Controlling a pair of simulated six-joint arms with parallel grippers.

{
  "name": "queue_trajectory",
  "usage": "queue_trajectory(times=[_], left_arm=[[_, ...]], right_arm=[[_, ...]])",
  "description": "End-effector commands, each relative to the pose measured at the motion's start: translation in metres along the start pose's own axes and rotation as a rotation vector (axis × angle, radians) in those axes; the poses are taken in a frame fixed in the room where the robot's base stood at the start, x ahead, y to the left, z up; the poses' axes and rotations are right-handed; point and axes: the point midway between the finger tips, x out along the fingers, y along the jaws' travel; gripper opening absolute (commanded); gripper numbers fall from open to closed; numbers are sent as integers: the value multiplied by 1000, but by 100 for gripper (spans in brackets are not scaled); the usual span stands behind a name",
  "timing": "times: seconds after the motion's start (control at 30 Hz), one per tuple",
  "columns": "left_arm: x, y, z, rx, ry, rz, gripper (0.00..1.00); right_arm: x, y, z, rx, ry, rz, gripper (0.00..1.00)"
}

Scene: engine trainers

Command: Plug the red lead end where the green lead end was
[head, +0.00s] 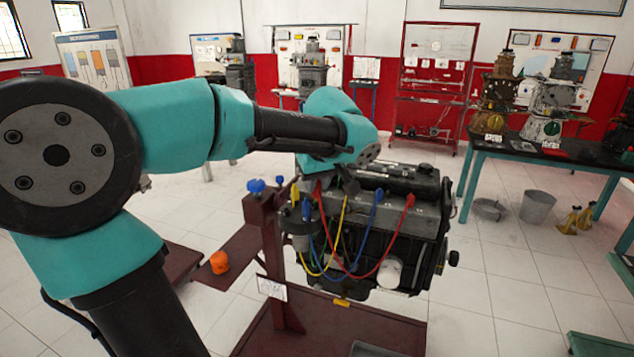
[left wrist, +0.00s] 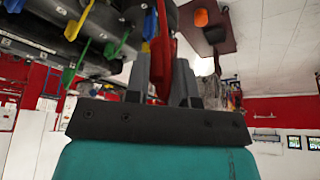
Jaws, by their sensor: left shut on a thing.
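My left gripper (left wrist: 163,62) is shut on a red lead end (left wrist: 163,45), which stands between its two grey fingers in the left wrist view. In the head view my wrist hides this gripper above the engine (head: 395,215). The red lead (head: 385,262) hangs in a loop across the engine front; its other end (head: 410,200) stands at the top right. Green lead parts (left wrist: 70,72) show beside the dark engine top in the left wrist view. No green lead is clear in the head view, and I cannot tell which socket the green end was in.
A blue lead (head: 376,198) and a yellow lead (head: 343,215) hang close by, crossing the red one. The engine sits on a dark red stand (head: 272,245) with an orange cap (head: 219,262) on its side shelf.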

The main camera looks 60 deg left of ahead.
Motion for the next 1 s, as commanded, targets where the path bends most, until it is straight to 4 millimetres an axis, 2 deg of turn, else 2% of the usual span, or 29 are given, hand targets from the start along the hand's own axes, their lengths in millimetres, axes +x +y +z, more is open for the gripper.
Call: queue_trajectory(times=[1.0], left_arm=[[29, -17, -70, -3, 0, -2, 0]], right_arm=[[0, 0, 0, 0, 0, 0, 43]])
